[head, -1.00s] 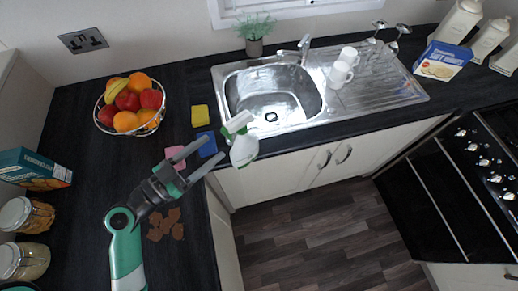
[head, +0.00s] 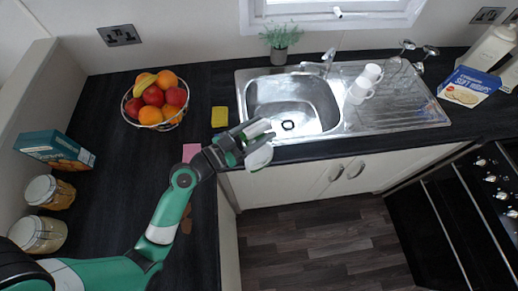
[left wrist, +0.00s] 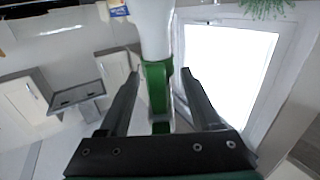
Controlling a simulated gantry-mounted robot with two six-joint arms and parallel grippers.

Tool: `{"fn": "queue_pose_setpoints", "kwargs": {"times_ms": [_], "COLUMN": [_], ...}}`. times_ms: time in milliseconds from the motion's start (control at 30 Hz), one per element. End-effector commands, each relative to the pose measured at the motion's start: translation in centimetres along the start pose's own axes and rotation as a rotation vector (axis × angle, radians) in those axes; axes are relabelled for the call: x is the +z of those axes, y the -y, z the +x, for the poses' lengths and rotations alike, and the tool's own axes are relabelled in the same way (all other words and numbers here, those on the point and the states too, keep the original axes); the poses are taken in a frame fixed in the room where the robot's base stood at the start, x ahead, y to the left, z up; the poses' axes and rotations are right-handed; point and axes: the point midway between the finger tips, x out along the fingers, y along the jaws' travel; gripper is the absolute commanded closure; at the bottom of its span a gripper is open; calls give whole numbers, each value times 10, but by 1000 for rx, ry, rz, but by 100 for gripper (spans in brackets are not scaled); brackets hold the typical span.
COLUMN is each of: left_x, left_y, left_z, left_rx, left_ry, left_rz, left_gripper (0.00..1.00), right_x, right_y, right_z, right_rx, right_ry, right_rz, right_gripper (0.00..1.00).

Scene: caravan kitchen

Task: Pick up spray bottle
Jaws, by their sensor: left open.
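The spray bottle (head: 260,157) is white with a green head, at the counter's front edge by the sink. In the head view my left gripper (head: 266,130) covers most of it, and its white body shows just below the fingers. In the left wrist view the bottle's white body (left wrist: 153,28) and green part (left wrist: 156,82) lie between the two open fingers (left wrist: 160,82). A gap shows beside the left finger; I cannot tell whether the right finger touches. My right gripper is not in view.
The sink (head: 290,105) and white mugs (head: 361,88) lie beyond the gripper. A yellow sponge (head: 219,117) and a pink one (head: 190,152) lie on the counter left of it. A fruit basket (head: 155,105) stands farther left. Open floor (head: 310,250) lies below the counter edge.

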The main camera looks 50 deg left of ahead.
Motion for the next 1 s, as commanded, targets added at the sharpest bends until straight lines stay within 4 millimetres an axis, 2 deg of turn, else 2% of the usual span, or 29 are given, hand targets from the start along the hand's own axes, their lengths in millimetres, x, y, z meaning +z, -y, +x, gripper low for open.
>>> {"fn": "queue_pose_setpoints", "kwargs": {"times_ms": [167,500,1000], "left_x": [1,1,1], "left_y": [0,0,0], "left_z": [0,0,-1], "left_rx": [0,0,0], "left_ry": [0,0,0], "left_rz": [0,0,0], "left_gripper": [37,98,100], "right_x": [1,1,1], "right_y": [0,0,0], "right_z": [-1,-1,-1], "right_rx": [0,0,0], "right_ry": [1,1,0], "right_rz": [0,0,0], "right_gripper": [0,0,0]}}
